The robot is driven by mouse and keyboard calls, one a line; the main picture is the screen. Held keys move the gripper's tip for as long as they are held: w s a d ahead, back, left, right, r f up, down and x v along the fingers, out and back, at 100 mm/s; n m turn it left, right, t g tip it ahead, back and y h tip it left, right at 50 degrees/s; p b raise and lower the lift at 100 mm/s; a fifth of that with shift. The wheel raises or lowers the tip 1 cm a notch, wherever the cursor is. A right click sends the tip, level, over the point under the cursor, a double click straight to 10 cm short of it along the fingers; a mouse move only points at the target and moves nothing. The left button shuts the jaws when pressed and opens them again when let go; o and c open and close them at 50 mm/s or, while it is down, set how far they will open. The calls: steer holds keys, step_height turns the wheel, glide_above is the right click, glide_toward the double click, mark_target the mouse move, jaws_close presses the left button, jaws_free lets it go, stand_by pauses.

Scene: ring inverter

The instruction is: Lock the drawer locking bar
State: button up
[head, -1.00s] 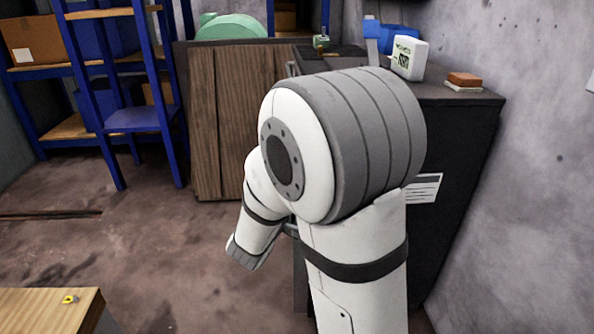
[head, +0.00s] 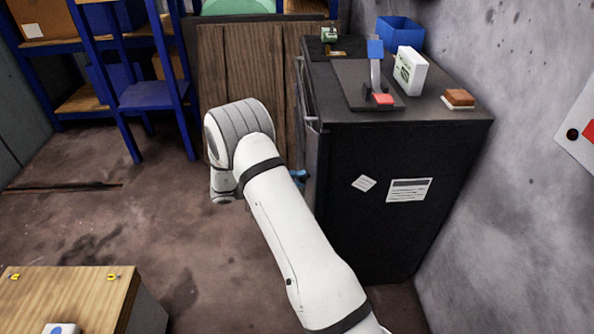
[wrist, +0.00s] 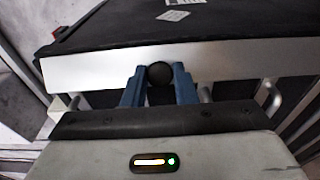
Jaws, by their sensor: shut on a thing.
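The black drawer cabinet (head: 390,220) stands against the right wall, its drawer front facing left. In the wrist view a pale grey bar (wrist: 230,62) runs across the cabinet front, with a round black knob (wrist: 160,73) at its middle. My gripper (wrist: 159,80) has its two blue fingers on either side of this knob and is shut on it. In the head view my gripper (head: 299,176) is mostly hidden behind my arm at the drawer front. The bar's ends and any latch are not clear.
Metal drawer handles (wrist: 271,96) stick out close to the fingers. On the cabinet top are a white box (head: 410,70), a blue bin (head: 399,33) and a brown block (head: 459,97). A wooden table (head: 70,300) stands at the lower left. The floor between is open.

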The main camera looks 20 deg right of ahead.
steer(key=m+g, duration=0.1)
steer(key=g, duration=0.1)
steer(key=w+d+m+g+y+p, duration=0.1)
steer(key=shift+m+g, duration=0.3)
steer(key=shift+g, duration=0.1)
steer(key=shift+w+d+f+m+g+y, duration=0.15)
steer(key=shift+m+g+y, duration=0.25)
steer(key=shift+g, duration=0.3)
steer(key=shift+w+d+m+g+y, duration=0.15)
steer(key=shift+m+g+y, duration=0.15)
steer(key=shift+m+g, duration=0.3)
steer(key=shift+g, duration=0.3)
steer(key=o, duration=1)
